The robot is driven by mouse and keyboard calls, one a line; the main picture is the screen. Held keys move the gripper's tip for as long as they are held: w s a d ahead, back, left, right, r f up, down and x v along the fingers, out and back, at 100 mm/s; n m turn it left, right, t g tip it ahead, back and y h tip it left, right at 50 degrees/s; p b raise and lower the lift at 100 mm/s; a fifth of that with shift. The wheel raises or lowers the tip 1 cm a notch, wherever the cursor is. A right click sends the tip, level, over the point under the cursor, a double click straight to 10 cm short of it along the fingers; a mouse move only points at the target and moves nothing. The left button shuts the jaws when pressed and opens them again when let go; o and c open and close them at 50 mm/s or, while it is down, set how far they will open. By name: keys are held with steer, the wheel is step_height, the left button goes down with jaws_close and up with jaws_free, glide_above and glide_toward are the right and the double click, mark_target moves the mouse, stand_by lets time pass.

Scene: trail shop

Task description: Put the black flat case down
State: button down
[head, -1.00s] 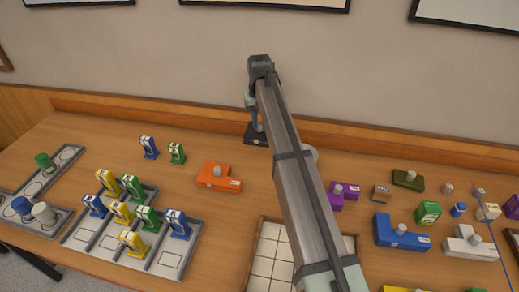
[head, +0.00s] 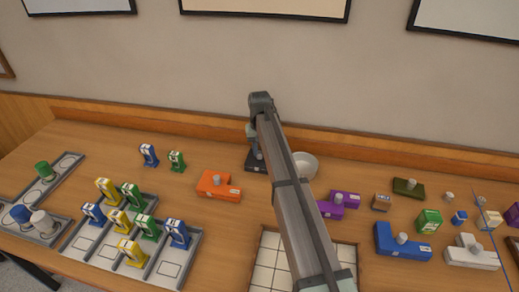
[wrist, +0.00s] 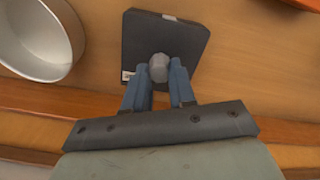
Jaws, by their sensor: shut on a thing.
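The black flat case (wrist: 186,42) is a dark square slab with a grey knob in its middle and a small white label. My gripper (wrist: 159,75) is shut on the knob, one finger on each side. In the head view the case (head: 255,166) is low at the back of the table, by the wooden back rail, and my arm partly hides it. My gripper (head: 254,150) is above it there. I cannot tell whether the case touches the tabletop.
A white bowl (head: 305,165) stands just right of the case. An orange block (head: 215,190) lies to the front left, and a tiled tray (head: 265,262) is nearer the front. Small blue (head: 149,155) and green (head: 177,161) items stand left. Bare tabletop shows between them and the case.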

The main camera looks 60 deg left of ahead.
mark_target(259, 152)
steer(key=shift+f, duration=0.1)
steer(key=c, duration=0.9)
jaws_free()
steer(key=shift+c, duration=0.2)
step_height(259, 152, up, 12)
